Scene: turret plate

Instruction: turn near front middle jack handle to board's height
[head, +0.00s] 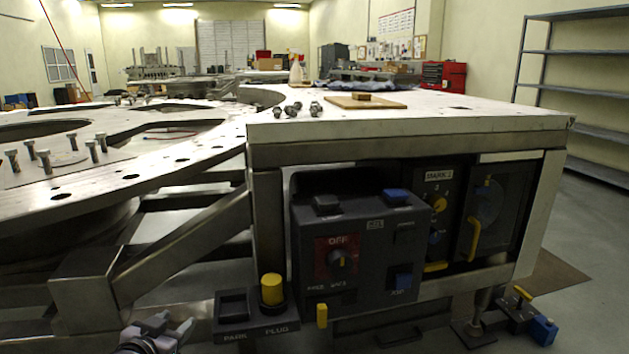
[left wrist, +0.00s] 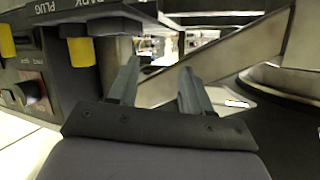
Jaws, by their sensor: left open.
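A jack-like metal post on a foot plate (head: 474,335) stands on the floor under the right end of the bench. Beside it is a dark mechanism with a yellow-tipped handle (head: 523,292) and a blue block (head: 543,331). I cannot tell for sure that this is the jack named in the task, nor which board is meant. My left gripper (head: 168,328) is open and empty at the lower left, left of the park/plug holder and far from that handle. Its spread fingers (left wrist: 158,92) show in the left wrist view with nothing between them. My right gripper is not in view.
A park/plug holder (head: 231,332) with a yellow plug (head: 271,288) is close to my left gripper; the plug also shows in the left wrist view (left wrist: 81,52). A dark control box (head: 364,292) juts from the bench (head: 400,124). Slanted frame beams (head: 185,245) lie left.

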